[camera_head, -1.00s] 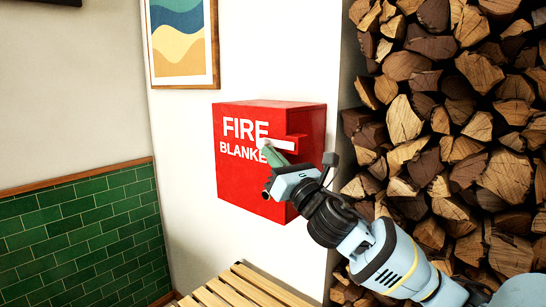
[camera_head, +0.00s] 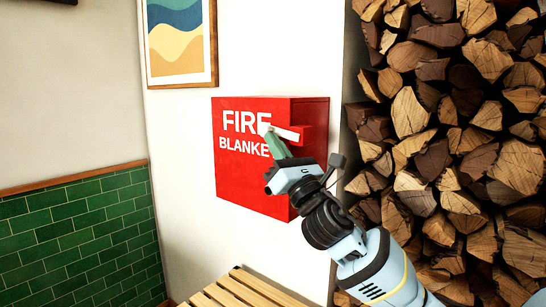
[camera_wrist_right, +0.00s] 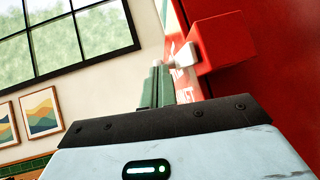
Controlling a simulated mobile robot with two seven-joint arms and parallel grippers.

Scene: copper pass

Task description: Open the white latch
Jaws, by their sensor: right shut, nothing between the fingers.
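The white latch (camera_head: 286,133) is a short bar on a red block at the right edge of the red fire blanket box (camera_head: 240,178). It slopes slightly down to the right in the head view. In the right wrist view the white latch (camera_wrist_right: 184,56) sticks out of the red block (camera_wrist_right: 224,43). My right gripper (camera_head: 269,134) is shut and empty, its green fingers pointing up at the latch's left end. In the right wrist view its fingertips (camera_wrist_right: 157,66) are just left of the latch; I cannot tell if they touch. My left gripper is out of view.
Stacked firewood (camera_head: 450,130) fills the right side beside the box. A slatted wooden bench (camera_head: 245,290) is below. A framed picture (camera_head: 181,40) hangs above left, and green tiles (camera_head: 75,235) cover the lower left wall.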

